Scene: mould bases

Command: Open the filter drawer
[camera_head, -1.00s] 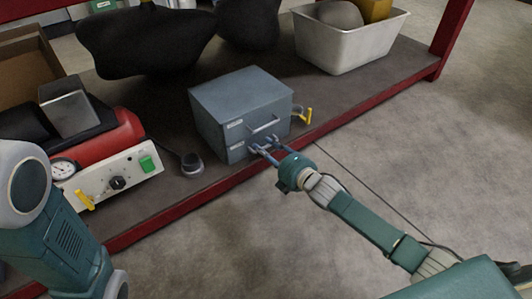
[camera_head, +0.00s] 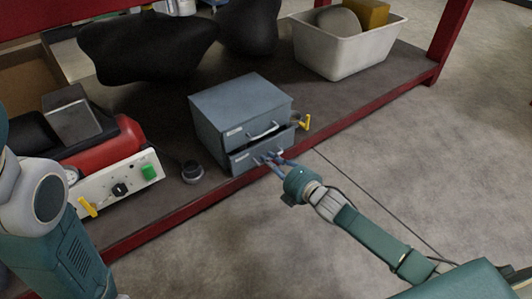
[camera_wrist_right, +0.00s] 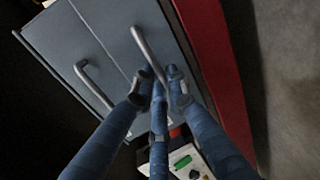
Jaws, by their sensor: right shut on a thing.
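A small blue-grey cabinet (camera_head: 238,101) with two drawers stands on the shelf near its front edge. Each drawer has a label too small to read and a bar handle. The lower drawer (camera_head: 239,162) is pulled out a little, with a dark gap above its front. The upper drawer (camera_head: 236,132) is shut. My right gripper (camera_head: 270,158) is shut on the lower drawer's handle. In the right wrist view, its fingers (camera_wrist_right: 158,88) close around that handle (camera_wrist_right: 148,50), and the upper handle (camera_wrist_right: 95,86) is free. My left arm shows at the left, but its gripper is out of view.
A red machine with a white control panel (camera_head: 118,186) and a small round dark object (camera_head: 192,171) stand left of the cabinet. Black shapes (camera_head: 150,45) are behind. A white bin (camera_head: 345,55) stands back right. The floor (camera_head: 380,160) before the red shelf edge is clear.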

